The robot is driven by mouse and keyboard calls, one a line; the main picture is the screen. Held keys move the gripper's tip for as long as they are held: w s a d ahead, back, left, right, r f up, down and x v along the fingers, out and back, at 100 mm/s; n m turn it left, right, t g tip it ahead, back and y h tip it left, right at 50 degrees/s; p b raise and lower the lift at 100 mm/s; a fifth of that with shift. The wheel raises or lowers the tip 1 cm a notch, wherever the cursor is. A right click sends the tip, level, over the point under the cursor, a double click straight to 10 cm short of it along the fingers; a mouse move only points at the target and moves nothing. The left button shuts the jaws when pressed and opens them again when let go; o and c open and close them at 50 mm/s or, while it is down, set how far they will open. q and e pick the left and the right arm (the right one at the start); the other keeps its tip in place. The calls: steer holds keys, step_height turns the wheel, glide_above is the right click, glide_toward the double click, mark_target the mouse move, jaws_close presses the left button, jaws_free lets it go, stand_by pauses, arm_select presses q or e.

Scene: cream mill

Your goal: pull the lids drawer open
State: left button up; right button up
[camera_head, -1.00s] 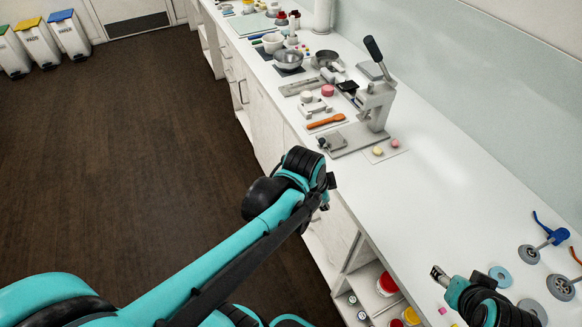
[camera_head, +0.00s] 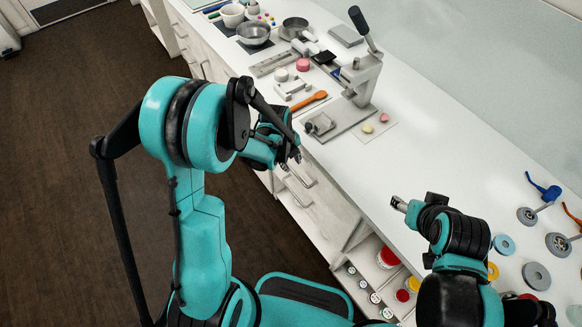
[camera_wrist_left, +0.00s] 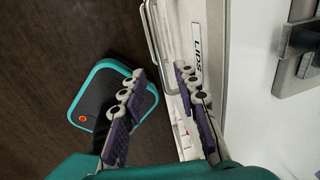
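The lids drawer (camera_wrist_left: 188,20) is a pale front with a dark LIDS label (camera_wrist_left: 197,38) at the top of the left wrist view. Its grey bar handle (camera_wrist_left: 153,38) stands out from the front. My left gripper (camera_wrist_left: 158,78) is open and empty, its two fingers apart with the lower end of the handle near the gap between their tips. I cannot tell whether they touch it. In the head view my left gripper (camera_head: 292,157) is beside the counter's front, above drawer handles (camera_head: 300,182). My right gripper (camera_head: 400,204) is over the counter; its opening is unclear.
The white countertop (camera_head: 430,150) holds a lever press (camera_head: 362,75), an orange spatula (camera_head: 308,102) and bowls (camera_head: 254,33). Open shelves (camera_head: 362,262) with red-lidded jars (camera_head: 388,257) are below at right. Dark floor (camera_head: 60,140) is clear at left.

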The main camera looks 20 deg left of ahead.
mark_target(295, 172)
arm_select(q)
steer(key=f, duration=0.2)
steer(key=f+b, duration=0.1)
steer(key=f, duration=0.1)
steer(key=w+f, duration=0.1)
steer(key=f, duration=0.1)
steer(key=shift+d+f+b, duration=0.1)
steer(key=shift+d+b, duration=0.25)
steer(key=shift+b, duration=0.05)
jaws_close()
